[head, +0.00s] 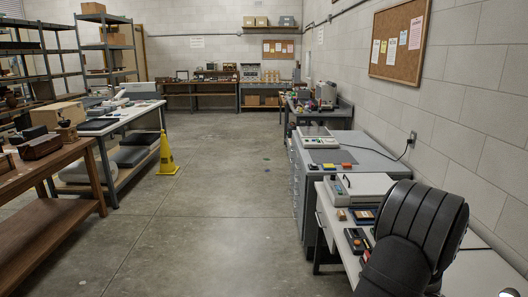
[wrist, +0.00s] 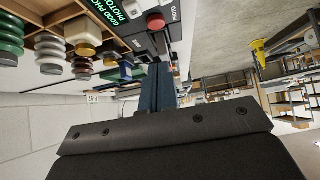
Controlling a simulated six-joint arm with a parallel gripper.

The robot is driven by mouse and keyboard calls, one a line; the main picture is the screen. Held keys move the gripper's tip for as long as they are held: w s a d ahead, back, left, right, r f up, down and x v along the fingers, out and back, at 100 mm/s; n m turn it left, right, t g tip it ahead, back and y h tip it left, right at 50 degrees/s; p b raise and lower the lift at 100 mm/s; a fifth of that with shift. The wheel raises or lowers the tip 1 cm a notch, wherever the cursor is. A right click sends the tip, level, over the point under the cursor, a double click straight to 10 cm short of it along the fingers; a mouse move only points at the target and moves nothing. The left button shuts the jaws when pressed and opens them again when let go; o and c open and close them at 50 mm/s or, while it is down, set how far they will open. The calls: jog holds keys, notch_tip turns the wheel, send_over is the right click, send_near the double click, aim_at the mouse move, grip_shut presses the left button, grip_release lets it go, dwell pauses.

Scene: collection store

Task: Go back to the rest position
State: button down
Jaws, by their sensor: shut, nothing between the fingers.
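My gripper (wrist: 157,88) shows in the wrist view as dark blue-grey fingers pressed together, shut with nothing between them. The black wrist body fills the bottom of that view. In the head view my black arm (head: 420,225) rises at the lower right over the near bench (head: 350,237); the gripper fingers are hidden there. The wrist view is turned over, with the bench things along its top. A wooden tray (wrist: 62,30) there holds green and white ribbed pieces (wrist: 42,48).
A white device (head: 360,186) and small dark boxes (head: 357,240) lie on the near bench by my arm. The wall with a cork board (head: 400,42) is close on the right.

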jog(key=v, duration=0.6)
jog(key=x, duration=0.8)
jog(key=shift+w+a, duration=0.1)
jog(key=shift+w, duration=0.55)
jog(key=v, duration=0.9)
jog(key=s+f+m+g, duration=0.1)
jog(key=f+m, duration=0.1)
jog(key=s+f+m+g+y, duration=0.1)
jog(key=s+f+m, duration=0.1)
jog(key=s+f+m+g, duration=0.1)
jog(key=s+f+m, duration=0.1)
jog(key=shift+s+a+f+m+g, duration=0.1)
jog(key=shift+f+m+g, duration=0.2)
jog(key=shift+m, duration=0.1)
jog(key=shift+s+f+m+g+y, duration=0.4)
jog(key=shift+s+f+m+g, duration=0.3)
jog(key=shift+s+f+m, duration=0.45)
jog(key=shift+w+r+t, duration=0.3)
jog(key=shift+w+r, duration=0.05)
jog(key=shift+w, duration=0.45)
jog(key=shift+w+r+t, duration=0.3)
jog(key=shift+w+r, duration=0.05)
jog(key=shift+w, duration=0.45)
jog(key=shift+s, duration=0.1)
